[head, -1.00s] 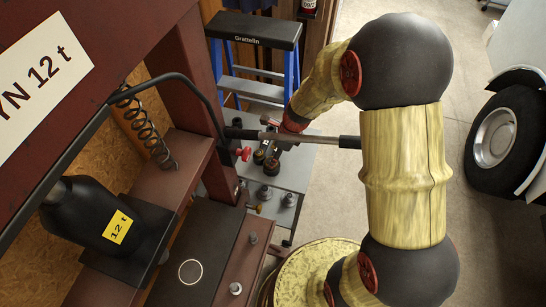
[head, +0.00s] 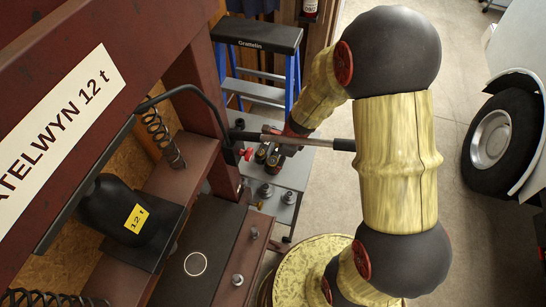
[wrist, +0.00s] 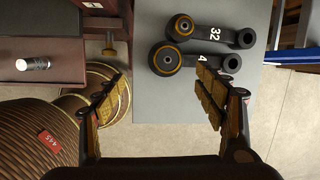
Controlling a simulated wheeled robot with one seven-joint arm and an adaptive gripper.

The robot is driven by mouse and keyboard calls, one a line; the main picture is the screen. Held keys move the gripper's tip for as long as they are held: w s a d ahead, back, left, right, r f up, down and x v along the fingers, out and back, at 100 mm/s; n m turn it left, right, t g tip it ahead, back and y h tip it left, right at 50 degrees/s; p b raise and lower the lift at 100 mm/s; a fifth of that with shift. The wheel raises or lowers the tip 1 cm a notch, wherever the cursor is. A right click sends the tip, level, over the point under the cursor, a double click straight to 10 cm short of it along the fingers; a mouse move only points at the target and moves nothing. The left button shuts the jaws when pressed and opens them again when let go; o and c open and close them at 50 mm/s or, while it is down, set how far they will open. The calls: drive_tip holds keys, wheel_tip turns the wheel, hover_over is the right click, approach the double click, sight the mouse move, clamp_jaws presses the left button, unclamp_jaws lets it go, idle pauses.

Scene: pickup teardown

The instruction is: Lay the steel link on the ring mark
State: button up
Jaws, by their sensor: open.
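The ring mark (head: 195,264) is a thin white circle on the dark plate of the red press, and nothing lies on it. Two dark links lie side by side on a grey surface in the wrist view. The farther link (wrist: 217,35) is marked 32; the nearer link (wrist: 196,60) shows a 4, partly hidden by a finger. Each has a brass-ringed eye. I cannot tell by material which is the steel link. In the head view the links are small and partly hidden.
A steel bar (head: 310,141) with dark ends crosses above the grey cart (head: 291,176). Bolts (head: 238,280) stand near the plate's edge. A black 12 t jack (head: 117,208) stands left of the ring.

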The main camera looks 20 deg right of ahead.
sight(275, 162)
drive_tip(key=shift+w+d+f, duration=0.15)
drive_tip(key=shift+w+f, duration=0.15)
drive_tip(key=b+x, duration=0.3)
drive_tip(key=x, duration=0.4)
drive_tip(key=shift+w+d+f, duration=0.15)
drive_tip(key=shift+w, duration=0.05)
drive_tip(key=shift+c, duration=1.3)
drive_tip(key=c, duration=1.5)
clamp_jaws()
